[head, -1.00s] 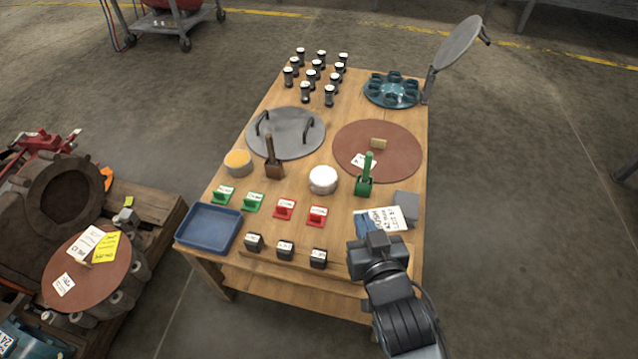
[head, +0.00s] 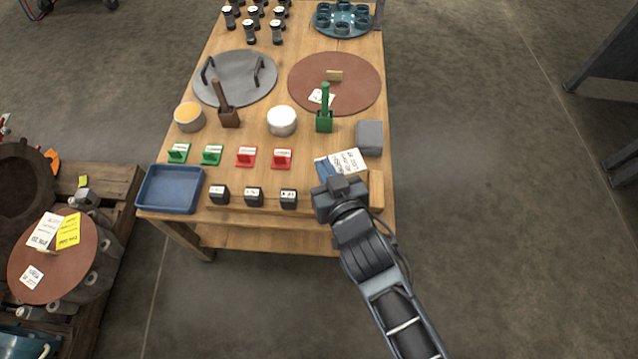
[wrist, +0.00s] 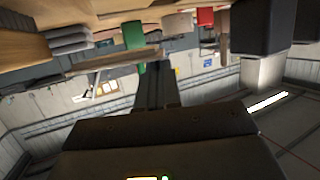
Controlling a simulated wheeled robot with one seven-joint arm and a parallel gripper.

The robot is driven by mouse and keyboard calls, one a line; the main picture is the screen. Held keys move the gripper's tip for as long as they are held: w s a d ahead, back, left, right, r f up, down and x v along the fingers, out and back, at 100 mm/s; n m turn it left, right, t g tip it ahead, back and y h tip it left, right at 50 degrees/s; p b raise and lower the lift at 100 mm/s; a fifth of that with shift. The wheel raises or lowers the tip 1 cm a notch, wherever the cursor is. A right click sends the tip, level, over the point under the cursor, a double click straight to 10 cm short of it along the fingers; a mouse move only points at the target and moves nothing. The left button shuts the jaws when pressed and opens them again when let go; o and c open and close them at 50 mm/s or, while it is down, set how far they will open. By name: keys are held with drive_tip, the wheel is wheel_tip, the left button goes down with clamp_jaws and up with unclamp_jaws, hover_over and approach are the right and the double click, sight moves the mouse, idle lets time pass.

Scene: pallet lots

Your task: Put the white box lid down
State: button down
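A round tin with a white top (head: 282,121) stands upright on the wooden table (head: 270,203), between the brown and green holders. I cannot tell whether its white top is a separate lid. No separate white box lid can be made out. My gripper (head: 338,197) is at the table's front right edge, beside a white paper sheet (head: 348,162), and apart from the tin. In the wrist view its two dark fingers (wrist: 157,85) lie close together with nothing visible between them. In the head view its fingertips are hidden by the wrist.
A blue tray (head: 170,190) is at the front left. Several black blocks line the front edge, with red and green tags behind them. A grey block (head: 369,137), an orange-topped tin (head: 189,116), a grey disc (head: 235,78) and a brown disc (head: 335,83) are farther back.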

drive_tip(key=shift+w+a+f, duration=0.15)
drive_tip(key=shift+a+f, duration=0.25)
drive_tip(key=shift+a, duration=0.15)
drive_tip(key=shift+f+b, duration=1.25)
drive_tip(key=shift+f, duration=0.65)
drive_tip(key=shift+f, duration=0.15)
drive_tip(key=c, duration=1.3)
unclamp_jaws()
drive_tip(key=shift+r, duration=0.2)
drive_tip(key=p+v, duration=0.2)
drive_tip(key=v, duration=1)
drive_tip(key=shift+p, duration=0.4)
drive_tip(key=shift+d, duration=0.1)
